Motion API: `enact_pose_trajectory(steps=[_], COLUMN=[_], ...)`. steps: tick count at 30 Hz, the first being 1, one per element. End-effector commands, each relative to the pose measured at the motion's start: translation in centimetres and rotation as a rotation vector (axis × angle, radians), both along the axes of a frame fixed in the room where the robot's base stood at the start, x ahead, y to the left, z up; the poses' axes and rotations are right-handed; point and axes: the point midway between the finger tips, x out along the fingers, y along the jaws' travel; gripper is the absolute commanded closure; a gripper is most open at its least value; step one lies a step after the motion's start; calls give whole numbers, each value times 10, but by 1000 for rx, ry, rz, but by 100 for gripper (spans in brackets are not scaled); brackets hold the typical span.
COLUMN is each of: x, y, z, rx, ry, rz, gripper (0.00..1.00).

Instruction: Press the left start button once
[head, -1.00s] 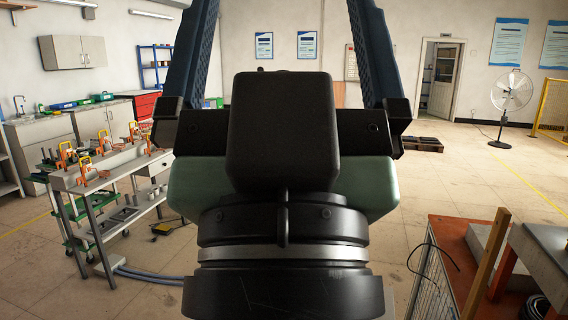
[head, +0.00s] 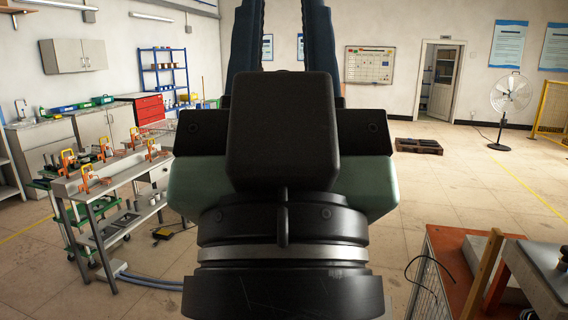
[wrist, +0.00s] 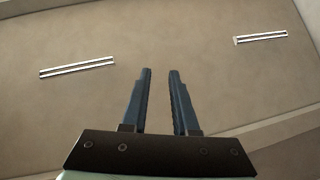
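My gripper (head: 283,10) fills the middle of the head view, with its two dark blue fingers pointing up. The wrist view shows the gripper (wrist: 161,72) with its fingers fairly close together, a clear gap between them and nothing held. It is apart from every surface. I cannot make out the left start button or an induction heater in either view. My gripper and wrist hide the middle of the room.
A grey workbench (head: 88,212) with orange-handled clamps (head: 70,160) stands at left. A red-brown table (head: 447,246) is near right. A pallet (head: 419,146) and a fan (head: 510,95) are farther back. Open floor lies between. The wrist view shows ceiling lights (wrist: 77,67).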

Motion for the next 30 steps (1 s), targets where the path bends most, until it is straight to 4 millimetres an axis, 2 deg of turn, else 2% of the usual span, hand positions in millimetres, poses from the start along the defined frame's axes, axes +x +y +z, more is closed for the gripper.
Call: enact_pose_trajectory(steps=[1,4,30], x=[0,0,0], y=[0,0,0], z=[0,0,0], rx=[0,0,0], ry=[0,0,0], rz=[0,0,0], gripper=[83,100,100])
